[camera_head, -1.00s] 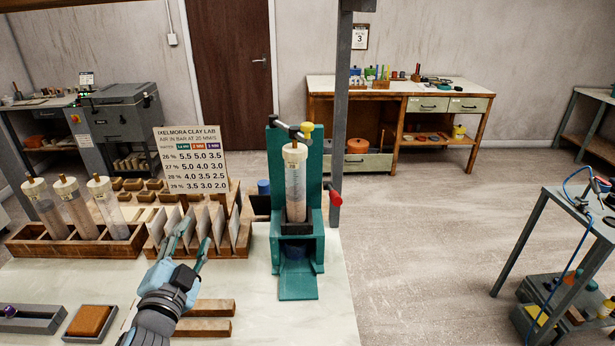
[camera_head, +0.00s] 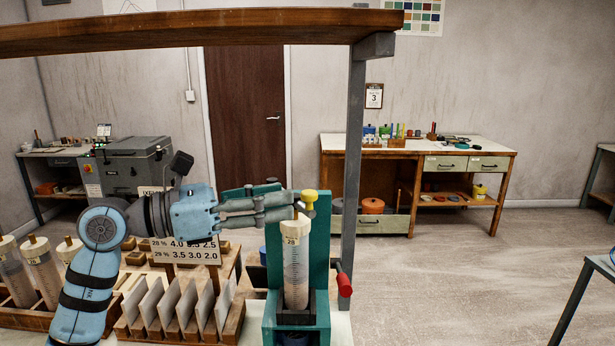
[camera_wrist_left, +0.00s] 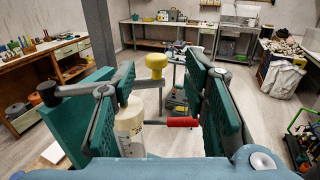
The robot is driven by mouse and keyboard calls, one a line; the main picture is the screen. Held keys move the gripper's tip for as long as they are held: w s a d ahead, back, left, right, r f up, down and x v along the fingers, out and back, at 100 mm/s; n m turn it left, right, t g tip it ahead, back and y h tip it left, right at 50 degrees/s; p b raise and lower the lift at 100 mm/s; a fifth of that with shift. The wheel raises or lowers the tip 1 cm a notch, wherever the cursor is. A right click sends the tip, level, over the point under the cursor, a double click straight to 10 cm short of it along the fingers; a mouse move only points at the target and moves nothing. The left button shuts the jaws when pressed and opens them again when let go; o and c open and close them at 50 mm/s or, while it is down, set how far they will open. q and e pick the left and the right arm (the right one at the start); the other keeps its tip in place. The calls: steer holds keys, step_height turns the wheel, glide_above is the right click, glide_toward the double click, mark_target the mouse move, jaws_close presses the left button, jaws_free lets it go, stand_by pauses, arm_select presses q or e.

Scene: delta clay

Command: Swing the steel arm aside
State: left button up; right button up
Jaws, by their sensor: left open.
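The teal press stand (camera_head: 318,250) holds an upright clear tube (camera_head: 296,265) with a white cap. The steel arm (camera_wrist_left: 78,91) lies across the stand's top, with a dark pivot at one end and a yellow knob (camera_head: 309,196) at the other. My left gripper (camera_head: 292,205) is open at the top of the stand, its fingers reaching to the knob. In the left wrist view the knob (camera_wrist_left: 156,62) stands between the two parted fingers. My fingers hide most of the steel arm in the head view. My right gripper is not in view.
A red handle (camera_head: 344,284) sticks out of the stand's right side. A grey post (camera_head: 354,150) rises close behind it under a wooden beam (camera_head: 200,32). A rack of pale tiles (camera_head: 180,312) and more tubes (camera_head: 40,270) stand at the left. Open floor lies to the right.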

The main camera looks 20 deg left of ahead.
mark_target(310, 192)
arm_select(q)
steer(key=x, duration=0.3)
steer(key=p+x, duration=0.1)
steer(key=x, duration=0.2)
steer(key=shift+w+d+f, duration=0.1)
steer(key=shift+w+f, duration=0.05)
steer(key=shift+w, duration=0.35)
steer(key=shift+s, duration=0.15)
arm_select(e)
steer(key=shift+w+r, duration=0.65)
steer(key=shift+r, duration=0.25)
arm_select(q)
jaws_close()
